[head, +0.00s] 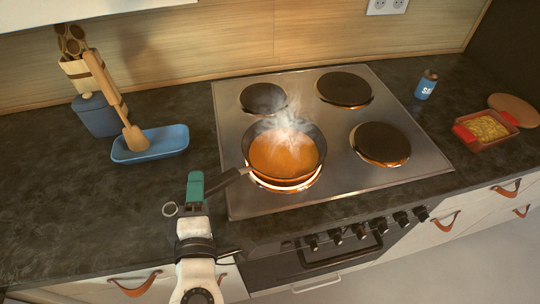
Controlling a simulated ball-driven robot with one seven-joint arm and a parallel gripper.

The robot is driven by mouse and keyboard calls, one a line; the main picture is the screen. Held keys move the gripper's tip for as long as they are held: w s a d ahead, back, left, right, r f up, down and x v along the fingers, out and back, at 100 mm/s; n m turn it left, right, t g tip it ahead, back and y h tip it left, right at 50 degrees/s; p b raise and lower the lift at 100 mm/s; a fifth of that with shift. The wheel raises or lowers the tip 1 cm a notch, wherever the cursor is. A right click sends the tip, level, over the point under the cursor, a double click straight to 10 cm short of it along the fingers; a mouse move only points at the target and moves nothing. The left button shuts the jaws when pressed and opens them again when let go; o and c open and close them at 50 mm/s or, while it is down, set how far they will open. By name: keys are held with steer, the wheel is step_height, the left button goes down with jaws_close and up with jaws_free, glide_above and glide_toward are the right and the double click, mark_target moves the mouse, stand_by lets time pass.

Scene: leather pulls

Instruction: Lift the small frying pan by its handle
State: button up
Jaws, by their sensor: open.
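The small frying pan (246,146) sits on the glowing front-left burner (286,186) of the cooktop. It holds an orange-brown liquid, and pale steam rises from it. Its dark handle (226,180) points left and toward me, past the cooktop's left edge. My gripper (195,186), with teal fingertips, is open at the handle's free end. The fingers overlap in this view, and I cannot tell whether the handle end lies between them or touches them.
Three other burners (345,88) are bare. A blue spoon rest (170,144) with a wooden utensil (118,100) and a blue canister (98,115) stand left. A blue salt shaker (426,85) and a filled dish (485,130) stand right. The left front counter is clear.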

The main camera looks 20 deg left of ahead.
steer(key=shift+c, duration=0.3)
jaws_close()
steer(key=shift+r, duration=0.25)
